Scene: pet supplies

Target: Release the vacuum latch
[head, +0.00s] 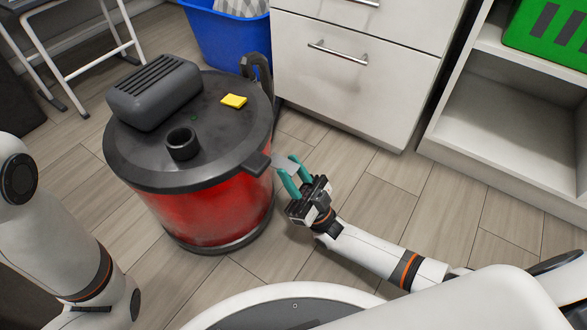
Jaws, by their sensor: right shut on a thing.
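A red vacuum (205,215) with a dark lid (220,130) stands upright on the floor, left of centre. A dark latch (257,164) juts from the right side of the lid's rim, and a pale grey piece shows just beyond it. My right gripper (286,172) reaches in from the right, beside the latch. Its teal fingers are shut on the latch's outer end, and the exact contact is partly hidden by the fingers. My left arm shows at the left edge, but its gripper is out of view.
A white drawer cabinet (345,85) stands behind the vacuum, with a blue bin (228,40) to its left. An open white shelf (490,100) with a green crate (548,35) is at the right. A metal-framed stool (75,71) is at upper left.

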